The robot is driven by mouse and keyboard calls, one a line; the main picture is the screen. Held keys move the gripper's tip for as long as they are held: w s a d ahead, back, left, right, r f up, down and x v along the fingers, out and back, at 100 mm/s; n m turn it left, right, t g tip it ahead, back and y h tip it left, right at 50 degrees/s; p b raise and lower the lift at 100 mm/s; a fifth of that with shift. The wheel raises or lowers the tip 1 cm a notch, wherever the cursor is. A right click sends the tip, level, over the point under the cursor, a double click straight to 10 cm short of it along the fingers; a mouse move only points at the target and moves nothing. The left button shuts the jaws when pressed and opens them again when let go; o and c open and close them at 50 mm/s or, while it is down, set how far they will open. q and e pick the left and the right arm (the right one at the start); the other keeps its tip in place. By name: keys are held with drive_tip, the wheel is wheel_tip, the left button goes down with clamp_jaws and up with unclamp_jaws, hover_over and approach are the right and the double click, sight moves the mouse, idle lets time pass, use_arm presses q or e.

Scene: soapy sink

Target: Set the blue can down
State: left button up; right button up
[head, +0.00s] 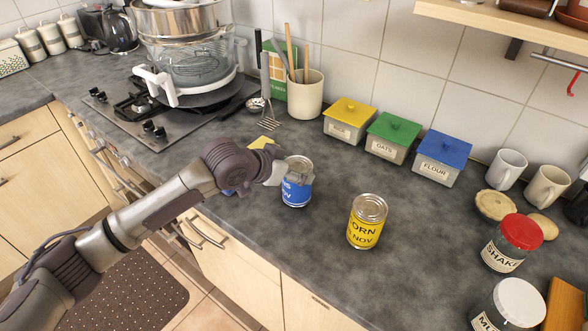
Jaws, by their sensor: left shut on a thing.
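The blue can (297,193) with a silvery top is upright over the dark counter, left of the yellow corn can (366,226). My left gripper (297,177) reaches it from the left and is shut on its upper part. The fingers partly cover the can's top and side. I cannot tell whether the can's base touches the counter. My right gripper is not in view.
The counter (325,275) is bare around the yellow can. Yellow, green and blue-lidded boxes (388,137) line the wall. A utensil crock (306,95) and a hob (135,115) stand left; mugs (507,168) and jars (512,243) stand right.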

use_arm(q)
drive_tip(key=shift+w+f, duration=0.1)
drive_tip(key=shift+f, duration=0.1)
drive_tip(key=o, duration=1.6)
drive_tip(key=shift+f, duration=0.15)
drive_tip(key=b+v, duration=0.1)
drive_tip(key=v, duration=1.1)
